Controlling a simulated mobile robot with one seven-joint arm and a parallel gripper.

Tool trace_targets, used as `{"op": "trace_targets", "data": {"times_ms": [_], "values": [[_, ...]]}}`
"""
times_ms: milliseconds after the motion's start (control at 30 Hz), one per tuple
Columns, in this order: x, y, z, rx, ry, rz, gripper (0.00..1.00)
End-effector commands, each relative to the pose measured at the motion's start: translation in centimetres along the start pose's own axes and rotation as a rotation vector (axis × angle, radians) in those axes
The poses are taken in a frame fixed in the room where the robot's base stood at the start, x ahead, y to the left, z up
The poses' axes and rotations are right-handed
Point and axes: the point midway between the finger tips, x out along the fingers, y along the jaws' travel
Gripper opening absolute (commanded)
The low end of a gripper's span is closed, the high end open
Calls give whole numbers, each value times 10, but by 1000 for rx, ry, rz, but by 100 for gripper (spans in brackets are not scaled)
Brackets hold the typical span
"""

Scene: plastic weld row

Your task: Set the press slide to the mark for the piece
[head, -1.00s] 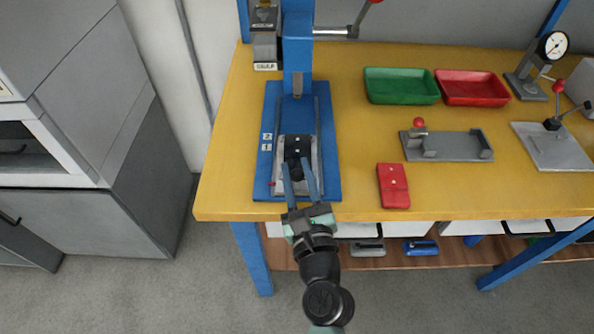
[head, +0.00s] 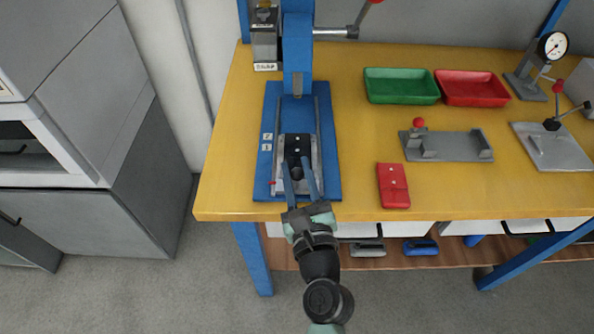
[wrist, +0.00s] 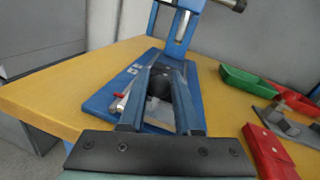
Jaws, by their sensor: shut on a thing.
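The blue press (head: 297,55) stands at the back left of the yellow bench on a blue base plate (head: 328,180). White labels marked 2 and 1 (head: 266,142) lie on the base left of the track, with a small red pointer (head: 272,184) lower down. My gripper (head: 302,182) reaches in from the front and is shut on the slide's dark knob (wrist: 160,84), which shows between the fingers in the wrist view.
A red piece (head: 393,186) lies right of the press base. A grey fixture with a red knob (head: 455,146), a green tray (head: 401,86), a red tray (head: 472,87) and a dial gauge (head: 552,46) stand further right. The bench's front left corner is clear.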

Motion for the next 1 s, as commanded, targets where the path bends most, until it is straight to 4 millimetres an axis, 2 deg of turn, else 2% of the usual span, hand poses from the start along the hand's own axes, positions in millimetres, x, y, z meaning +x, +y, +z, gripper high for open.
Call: {"op": "trace_targets", "data": {"times_ms": [500, 667, 967, 1000], "values": [[88, -17, -4, 1, -1, 0, 0], [98, -19, -4, 1, 1, 0, 0], [98, -19, -4, 1, 1, 0, 0], [98, -19, -4, 1, 1, 0, 36]]}}
